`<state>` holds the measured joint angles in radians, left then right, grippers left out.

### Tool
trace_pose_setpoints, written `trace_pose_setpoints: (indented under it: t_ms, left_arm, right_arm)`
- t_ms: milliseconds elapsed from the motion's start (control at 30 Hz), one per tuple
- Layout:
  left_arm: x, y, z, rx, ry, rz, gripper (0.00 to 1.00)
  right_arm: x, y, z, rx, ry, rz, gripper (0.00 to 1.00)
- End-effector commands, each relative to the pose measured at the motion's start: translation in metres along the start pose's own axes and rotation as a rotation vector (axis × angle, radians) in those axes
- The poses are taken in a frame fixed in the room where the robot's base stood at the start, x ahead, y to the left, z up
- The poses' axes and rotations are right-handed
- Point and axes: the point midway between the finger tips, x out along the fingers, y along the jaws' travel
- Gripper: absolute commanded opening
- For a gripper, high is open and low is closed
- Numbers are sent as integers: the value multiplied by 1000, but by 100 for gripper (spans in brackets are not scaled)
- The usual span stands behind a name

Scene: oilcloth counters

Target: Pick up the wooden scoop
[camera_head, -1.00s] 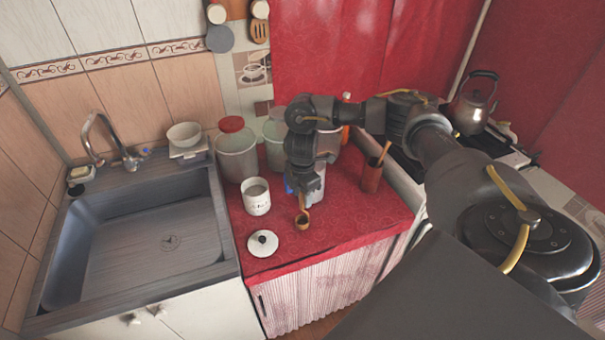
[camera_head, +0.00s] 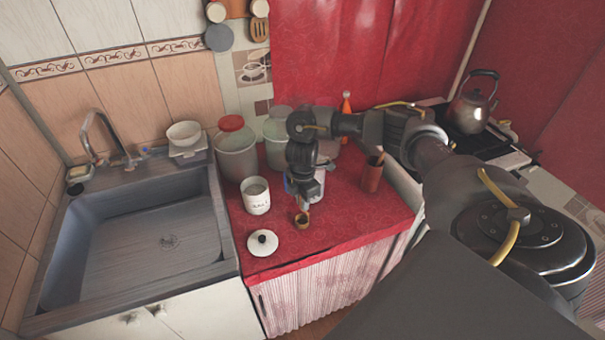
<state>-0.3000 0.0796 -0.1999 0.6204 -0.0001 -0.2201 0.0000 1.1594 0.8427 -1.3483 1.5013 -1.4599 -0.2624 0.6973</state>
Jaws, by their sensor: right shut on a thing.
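The wooden scoop (camera_head: 301,221) is small and brown, with its round bowl showing just below my right gripper (camera_head: 304,204). The right gripper points down over the red counter and is shut on the scoop. Its fingers and the scoop's handle are mostly hidden by the wrist and are too small to make out clearly. I cannot tell whether the scoop touches the counter. My left gripper is not in view.
A white lettered canister (camera_head: 256,197) stands left of the gripper, with a white lid (camera_head: 262,243) in front. Large jars (camera_head: 237,155) stand behind. A red utensil holder (camera_head: 371,176) is to the right. The sink (camera_head: 130,240) is at left. The front right counter is clear.

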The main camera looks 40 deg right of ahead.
Motion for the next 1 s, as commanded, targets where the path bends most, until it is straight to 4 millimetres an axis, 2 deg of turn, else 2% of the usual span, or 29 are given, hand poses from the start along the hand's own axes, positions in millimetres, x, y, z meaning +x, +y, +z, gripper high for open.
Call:
trace_pose_setpoints:
  t_ms: [333, 500, 767, 1000]
  left_arm:
    - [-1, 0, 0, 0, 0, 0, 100]
    - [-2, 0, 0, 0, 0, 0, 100]
    - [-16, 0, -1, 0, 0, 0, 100]
    - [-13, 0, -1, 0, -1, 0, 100]
  right_arm:
    - [-9, 1, 0, -1, 0, 2, 0]
    - [-36, 2, 0, -3, -1, 7, 0]
    - [-98, -50, -10, -8, 0, 6, 0]
    - [-115, -102, -20, -5, 0, 2, 0]
